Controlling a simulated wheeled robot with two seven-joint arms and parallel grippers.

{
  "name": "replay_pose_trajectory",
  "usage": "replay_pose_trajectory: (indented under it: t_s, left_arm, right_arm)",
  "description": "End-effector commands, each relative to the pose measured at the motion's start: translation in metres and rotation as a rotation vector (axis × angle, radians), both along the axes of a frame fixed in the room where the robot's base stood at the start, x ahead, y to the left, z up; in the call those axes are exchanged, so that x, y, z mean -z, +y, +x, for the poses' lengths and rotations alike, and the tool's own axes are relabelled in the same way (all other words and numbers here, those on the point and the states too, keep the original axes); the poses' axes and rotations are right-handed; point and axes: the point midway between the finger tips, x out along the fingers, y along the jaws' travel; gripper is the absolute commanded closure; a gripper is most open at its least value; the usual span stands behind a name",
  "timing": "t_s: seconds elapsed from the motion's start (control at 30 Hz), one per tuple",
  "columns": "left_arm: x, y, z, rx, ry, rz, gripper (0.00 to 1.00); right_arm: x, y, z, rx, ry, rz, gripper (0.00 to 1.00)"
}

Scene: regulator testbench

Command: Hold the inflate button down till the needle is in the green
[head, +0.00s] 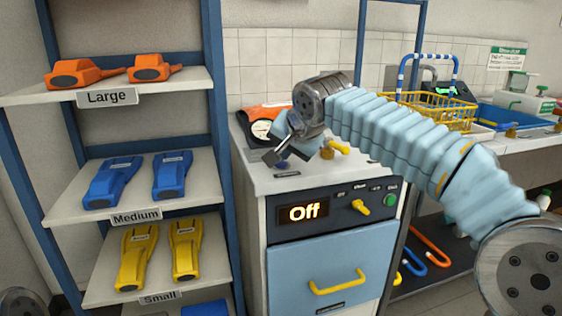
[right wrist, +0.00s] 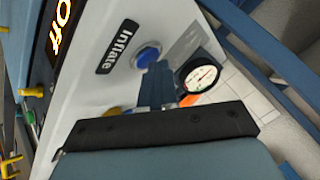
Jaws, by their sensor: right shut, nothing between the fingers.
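The blue inflate button (right wrist: 147,57) is on the white bench top beside a black label reading "Inflate" (right wrist: 115,49) in the right wrist view. The head view does not clearly show the button; my right gripper covers that area. My right gripper (head: 272,157) is shut and empty, pointing down over the bench top; its fingers (right wrist: 158,84) show close to the button in the wrist view, and I cannot tell whether they touch it. The round gauge (head: 262,131) stands behind the gripper, also in the wrist view (right wrist: 200,77). Its needle is too small to read against the coloured zones. My left gripper is out of view.
The bench front has a display (head: 304,213) reading "Off", a yellow knob (head: 360,207) and a green button (head: 390,200). An orange item (head: 262,111) lies behind the gauge. A shelf (head: 75,198) with orange, blue and yellow cuffs stands left. A yellow basket (head: 430,108) is at right.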

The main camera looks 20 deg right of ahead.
Motion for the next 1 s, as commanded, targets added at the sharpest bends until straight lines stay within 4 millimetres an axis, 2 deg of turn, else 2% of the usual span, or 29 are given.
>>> replay_pose_trajectory:
  t_s: [0.8,1.0]
  left_arm:
    - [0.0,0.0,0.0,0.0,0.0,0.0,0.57]
    - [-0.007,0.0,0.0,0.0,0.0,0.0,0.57]
  right_arm:
    - [0.0008,-0.0001,0.0001,0.001,0.002,-0.001,1.0]
    - [-0.0066,-0.0001,0.0001,0.001,0.002,-0.001,1.0]
